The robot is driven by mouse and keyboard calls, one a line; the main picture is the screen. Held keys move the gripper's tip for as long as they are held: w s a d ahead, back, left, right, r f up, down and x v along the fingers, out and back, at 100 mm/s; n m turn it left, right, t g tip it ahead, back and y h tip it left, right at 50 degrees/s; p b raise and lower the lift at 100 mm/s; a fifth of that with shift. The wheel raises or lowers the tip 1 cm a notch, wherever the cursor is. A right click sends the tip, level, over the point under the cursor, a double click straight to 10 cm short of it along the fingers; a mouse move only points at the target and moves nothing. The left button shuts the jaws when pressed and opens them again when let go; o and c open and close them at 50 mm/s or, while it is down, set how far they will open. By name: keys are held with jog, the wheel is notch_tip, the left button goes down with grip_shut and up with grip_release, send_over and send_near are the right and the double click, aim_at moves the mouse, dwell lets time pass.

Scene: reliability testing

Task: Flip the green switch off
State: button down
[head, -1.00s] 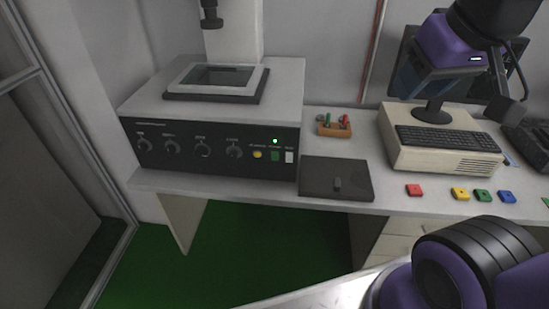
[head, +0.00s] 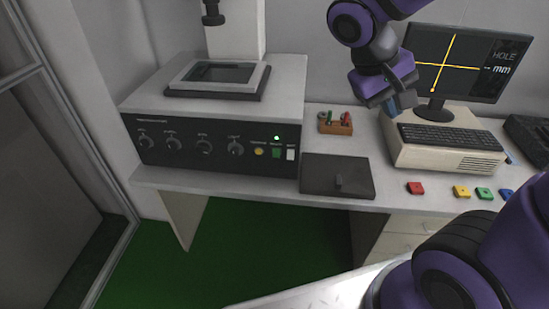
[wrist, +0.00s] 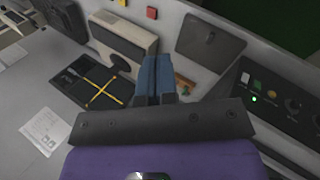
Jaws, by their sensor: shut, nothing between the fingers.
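The green switch (head: 276,153) is on the right part of the dark front panel of the grey machine (head: 215,143), between a yellow round button (head: 259,152) and a white switch (head: 290,155). A small green light (head: 277,138) glows above it. The green switch also shows in the wrist view (wrist: 257,84), at the right. My gripper (head: 397,108) is shut and empty, in the air in front of the monitor, well to the right of the switch and above it. In the wrist view its blue fingers (wrist: 155,72) are together. Nothing hides the switch in the head view.
A dark flat box (head: 337,176) lies on the table right of the machine. An orange holder (head: 335,124) stands behind it. The monitor (head: 467,62) and the computer with a keyboard (head: 450,137) are at the right. Red (head: 416,188) and other coloured blocks line the front edge.

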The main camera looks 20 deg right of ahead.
jog(key=w+a+f+n+t+h, duration=0.3)
jog(key=w+a+f+h, duration=0.15)
jog(key=w+f, duration=0.25)
jog(key=w+a+f+n+t+h, duration=0.2)
jog(key=w+a+f+t+h, duration=0.15)
jog(key=w+f+h, duration=0.35)
jog(key=n+t+y, duration=0.9)
jog(key=t+y, duration=0.2)
jog(key=t, duration=0.2)
send_near(275, 152)
jog(key=a+r+v, duration=0.1)
jog(key=v, duration=0.5)
jog(key=shift+s+d+f+g+h, duration=0.15)
jog(key=shift+f+g+h, duration=0.1)
jog(key=shift+f, duration=0.1)
jog(key=x, duration=1.4)
